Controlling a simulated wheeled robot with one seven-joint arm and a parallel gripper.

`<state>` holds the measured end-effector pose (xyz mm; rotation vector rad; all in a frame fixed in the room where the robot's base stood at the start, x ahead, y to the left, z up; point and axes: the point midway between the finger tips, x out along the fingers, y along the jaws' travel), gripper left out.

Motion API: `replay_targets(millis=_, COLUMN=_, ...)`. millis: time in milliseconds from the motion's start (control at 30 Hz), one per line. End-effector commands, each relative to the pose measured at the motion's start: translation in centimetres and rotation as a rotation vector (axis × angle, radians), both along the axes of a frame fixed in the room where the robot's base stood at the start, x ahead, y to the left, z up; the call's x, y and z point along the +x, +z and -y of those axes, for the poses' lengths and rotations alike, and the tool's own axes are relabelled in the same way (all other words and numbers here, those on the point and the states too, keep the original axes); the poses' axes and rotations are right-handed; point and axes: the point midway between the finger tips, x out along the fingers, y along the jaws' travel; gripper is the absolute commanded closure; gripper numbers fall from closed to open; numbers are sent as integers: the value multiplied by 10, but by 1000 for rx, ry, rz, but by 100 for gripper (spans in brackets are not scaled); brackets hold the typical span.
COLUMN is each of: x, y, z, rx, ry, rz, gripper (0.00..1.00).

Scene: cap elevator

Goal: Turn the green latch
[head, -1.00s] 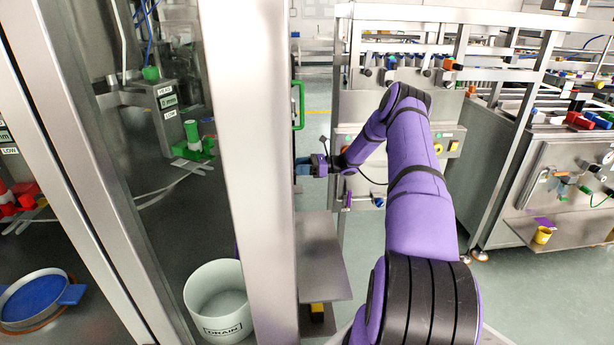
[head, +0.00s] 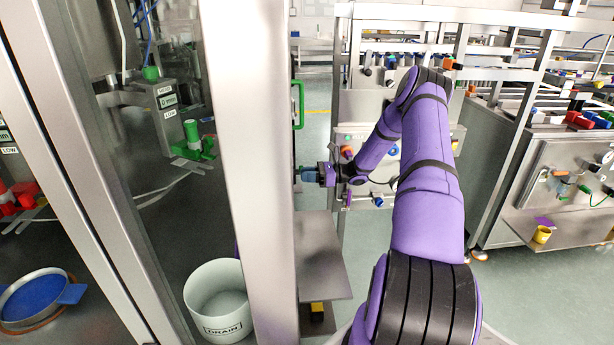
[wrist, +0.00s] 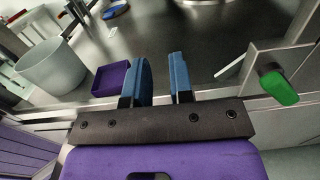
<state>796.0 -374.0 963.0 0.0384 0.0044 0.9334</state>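A green latch (wrist: 278,84) shows at the right of the wrist view, on a dark mount at a metal frame bar. My gripper's two blue fingers (wrist: 162,78) are parted with nothing between them, left of the latch and apart from it. In the head view my gripper (head: 309,175) is at the right edge of the tall metal post, pointing left. A green bar handle (head: 299,106) stands on that post's far side, above my gripper. I cannot tell whether it is the same part as the green latch. The post may hide some of the area around the fingertips.
A white bucket marked DRAIN (head: 217,303) stands behind the glass and also shows in the wrist view (wrist: 50,66). A purple box (wrist: 111,78) is beside my left finger. A green valve (head: 194,143) is inside the cabinet. A metal shelf (head: 322,265) sits below my gripper.

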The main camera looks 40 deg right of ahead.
Motion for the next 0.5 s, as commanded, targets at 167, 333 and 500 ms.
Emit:
replay_targets(millis=167, x=1, y=-27, z=17, rx=212, ry=-88, rz=-61, gripper=100)
replay_targets(millis=333, x=-1, y=-64, z=46, rx=554, ry=-205, rz=-131, gripper=100)
replay_targets(millis=500, x=-8, y=-96, z=72, rx=843, ry=-281, rz=-159, gripper=100)
